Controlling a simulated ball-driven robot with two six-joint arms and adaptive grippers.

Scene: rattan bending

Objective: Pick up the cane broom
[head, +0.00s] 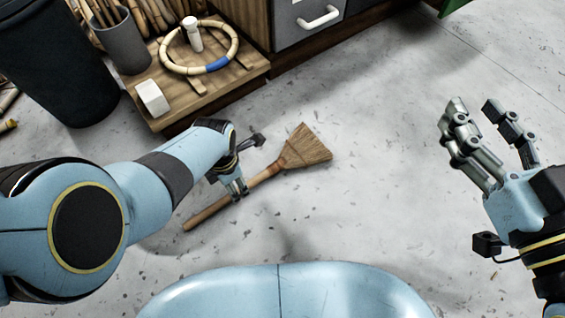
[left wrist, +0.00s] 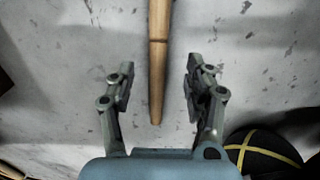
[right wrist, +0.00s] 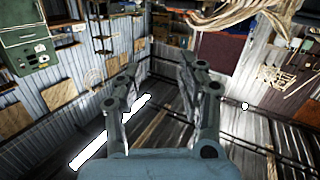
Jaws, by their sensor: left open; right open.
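The cane broom (head: 304,150) lies on the grey concrete floor, its bristle head toward the upper right and its wooden handle running to the lower left. My left gripper (head: 237,188) is over the handle, hiding part of it. In the left wrist view the handle (left wrist: 157,60) runs down between the two open fingers of my left gripper (left wrist: 158,85), its end near the palm, with no finger visibly touching it. My right gripper (head: 474,112) is open and empty at the right, well apart from the broom. It also shows open in the right wrist view (right wrist: 158,78).
A low wooden platform (head: 232,80) holds a cane ring (head: 165,66) with a blue band, a white block (head: 153,98) and a grey cup (head: 121,46) of sticks. A dark bin (head: 58,70) stands at left. The floor right of the broom is clear.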

